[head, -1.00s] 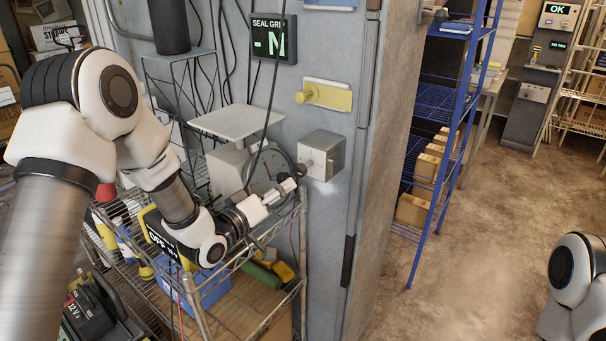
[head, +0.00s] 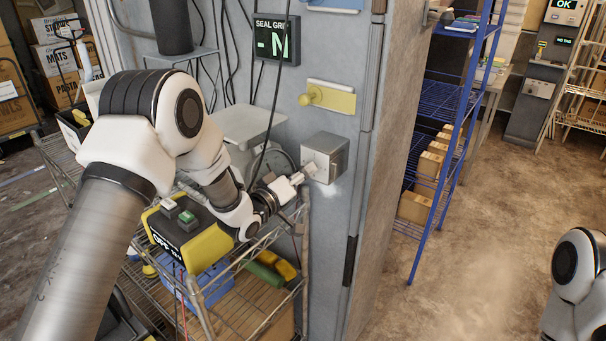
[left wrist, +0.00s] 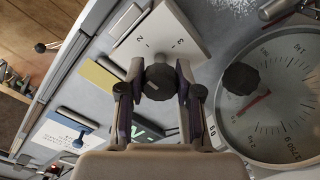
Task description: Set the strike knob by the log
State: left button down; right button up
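The grey strike box (head: 326,157) is fixed to the freezer wall. My left gripper (head: 303,176) is at the front of the box. In the left wrist view its fingers (left wrist: 160,75) stand either side of the knob with narrow gaps, so it looks open around it. A white card with a blue clip (left wrist: 62,137) may be the log; its writing is unreadable. My right gripper is out of view.
A yellow plate with a knob (head: 331,97) and a SEAL GRIP display (head: 276,40) are above the box. A dial scale (left wrist: 272,105) stands close beside it on a wire cart (head: 225,285). Cables hang nearby.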

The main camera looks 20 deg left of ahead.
pick_arm(q)
jog(key=shift+f, duration=0.1)
jog(key=m+b, duration=0.3)
jog(key=shift+f, duration=0.25)
jog(key=m+b, duration=0.5)
jog(key=shift+m, duration=0.3)
jog(key=m+b, duration=0.6)
jog(key=shift+f, duration=0.1)
jog(key=shift+r+m+b, duration=0.2)
jog(key=shift+m+b, duration=1.1)
jog(key=shift+m, duration=0.4)
jog(key=c, duration=0.9)
grip_release()
jog(key=shift+o, duration=0.7)
jog(key=shift+a+r, duration=0.1)
jog(key=shift+r, duration=0.05)
